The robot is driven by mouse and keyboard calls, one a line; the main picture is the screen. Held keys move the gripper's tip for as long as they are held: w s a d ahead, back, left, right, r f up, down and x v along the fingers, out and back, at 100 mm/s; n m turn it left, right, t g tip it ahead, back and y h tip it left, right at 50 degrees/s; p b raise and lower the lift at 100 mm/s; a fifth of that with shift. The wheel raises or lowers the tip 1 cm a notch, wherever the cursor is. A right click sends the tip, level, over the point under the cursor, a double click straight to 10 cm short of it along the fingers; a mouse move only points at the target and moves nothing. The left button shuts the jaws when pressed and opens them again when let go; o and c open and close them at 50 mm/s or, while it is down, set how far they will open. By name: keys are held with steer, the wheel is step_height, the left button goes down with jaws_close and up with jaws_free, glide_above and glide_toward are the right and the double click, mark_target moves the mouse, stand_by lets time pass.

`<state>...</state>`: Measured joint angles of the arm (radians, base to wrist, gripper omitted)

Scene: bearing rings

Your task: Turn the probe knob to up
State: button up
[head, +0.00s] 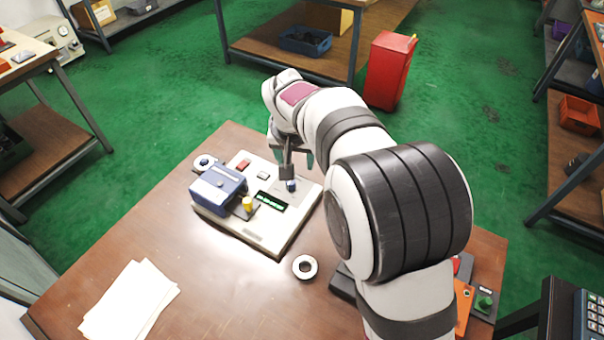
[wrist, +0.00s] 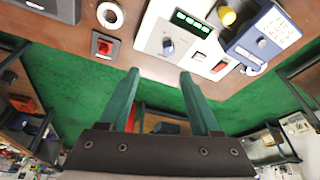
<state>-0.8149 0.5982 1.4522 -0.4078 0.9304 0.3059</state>
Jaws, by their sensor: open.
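The probe knob appears to be the small dark blue knob (head: 291,185) on a grey plate at the right side of the light tester box (head: 255,238). It also shows in the wrist view (wrist: 168,46), just beyond my fingertips. Its pointing direction is too small to tell. My gripper (head: 290,160) is over that side of the box, close to the knob. In the wrist view my gripper (wrist: 159,73) has its two green fingers wide apart with nothing between them. The knob appears apart from both fingers.
The box carries a blue unit (head: 217,184), a yellow knob (head: 248,204), a green-lit display (head: 271,200) and a red switch (head: 243,165). One ring (head: 305,267) lies on the table, another (head: 203,162) at the box's far left corner. Papers (head: 130,300) lie front left.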

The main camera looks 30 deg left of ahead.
mark_target(290, 183)
steer(key=w+a+f, duration=0.1)
steer(key=f, duration=0.3)
steer(key=w+a+f+n, duration=0.1)
steer(key=f, duration=0.4)
steer(key=w+a+f+n, duration=0.1)
steer(key=a+f, duration=0.1)
steer(key=f, duration=0.3)
steer(key=shift+w+t, duration=0.4)
jaws_close()
